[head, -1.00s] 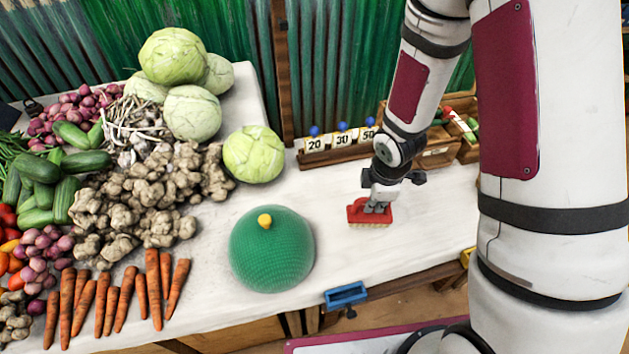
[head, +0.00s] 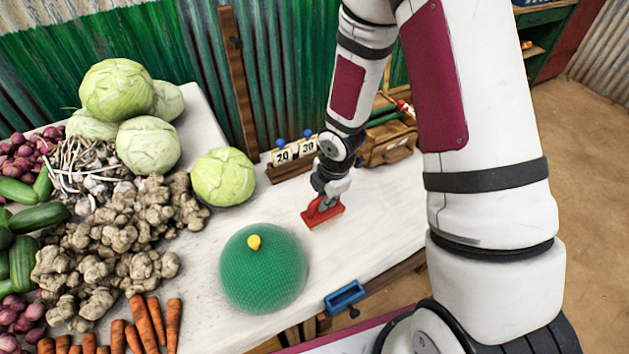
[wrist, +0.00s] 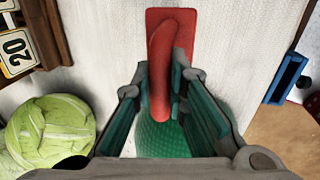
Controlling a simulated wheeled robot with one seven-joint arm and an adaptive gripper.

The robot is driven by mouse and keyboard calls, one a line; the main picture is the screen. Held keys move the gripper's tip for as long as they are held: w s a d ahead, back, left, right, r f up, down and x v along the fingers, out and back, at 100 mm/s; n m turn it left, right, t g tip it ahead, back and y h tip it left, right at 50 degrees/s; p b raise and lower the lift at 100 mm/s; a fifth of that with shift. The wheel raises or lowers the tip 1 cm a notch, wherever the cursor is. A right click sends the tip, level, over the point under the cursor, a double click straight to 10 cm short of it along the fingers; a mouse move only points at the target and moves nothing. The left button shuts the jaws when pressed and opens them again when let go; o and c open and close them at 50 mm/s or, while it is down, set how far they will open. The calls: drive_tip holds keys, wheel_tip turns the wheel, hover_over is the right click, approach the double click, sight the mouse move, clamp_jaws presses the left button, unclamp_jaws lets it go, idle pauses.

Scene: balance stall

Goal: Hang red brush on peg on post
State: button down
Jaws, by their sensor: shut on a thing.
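The red brush (head: 322,212) has a flat red back, a raised handle and pale bristles along its lower edge. My gripper (head: 326,192) is shut on its handle over the right part of the pale table. In the wrist view the red brush (wrist: 184,22) lies between the fingers of my gripper (wrist: 163,88), which close on the handle from both sides. I cannot tell whether the bristles touch the table. A brown wooden post (head: 238,85) stands behind the table against the green corrugated wall. A small dark mark shows high on it; I cannot tell whether it is a peg.
A green dome (head: 264,275) with a yellow knob and a blue clamp (head: 344,298) are near the front edge. A wooden box (head: 388,145) is at the back right. Vegetables fill the left.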

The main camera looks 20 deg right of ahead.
drive_tip(key=shift+w+d+f+p, duration=0.15)
drive_tip(key=shift+w+f, duration=0.55)
drive_tip(key=shift+w, duration=1.2)
drive_tip(key=shift+w+d+f+p, duration=0.15)
drive_tip(key=shift+w+f, duration=0.55)
drive_tip(key=shift+w, duration=1.25)
drive_tip(key=shift+w+d+f+p, duration=0.15)
drive_tip(key=shift+w+f, duration=0.55)
drive_tip(key=shift+w, duration=1.2)
drive_tip(key=shift+f, duration=0.2)
drive_tip(key=c, duration=1.6)
unclamp_jaws()
